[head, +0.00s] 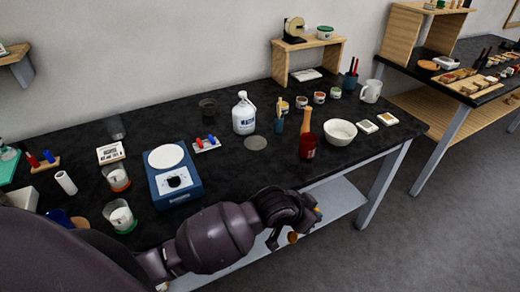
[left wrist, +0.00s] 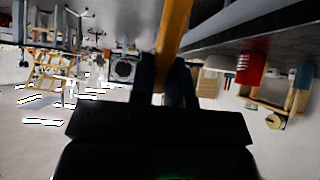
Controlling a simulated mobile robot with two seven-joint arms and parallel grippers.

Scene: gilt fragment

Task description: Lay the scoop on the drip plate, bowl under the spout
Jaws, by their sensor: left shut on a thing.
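My left gripper (head: 304,222) is in front of the table's front edge, to the right of the blue device. In the left wrist view the gripper (left wrist: 168,78) is shut on a long orange-yellow handle (left wrist: 175,30). It looks like the scoop's handle; the scoop's bowl cannot be made out. A flat grey disc (head: 256,143), which may be the drip plate, lies bare on the black table. A white jug (head: 244,113) stands just behind it. I cannot make out a clear spout. My right gripper is not in view.
On the black table (head: 228,185), a blue device with a round white top (head: 166,156) stands left of the disc. A red cup (head: 308,147) and a white bowl (head: 341,132) stand to the right. The table between the disc and its front edge is mostly clear.

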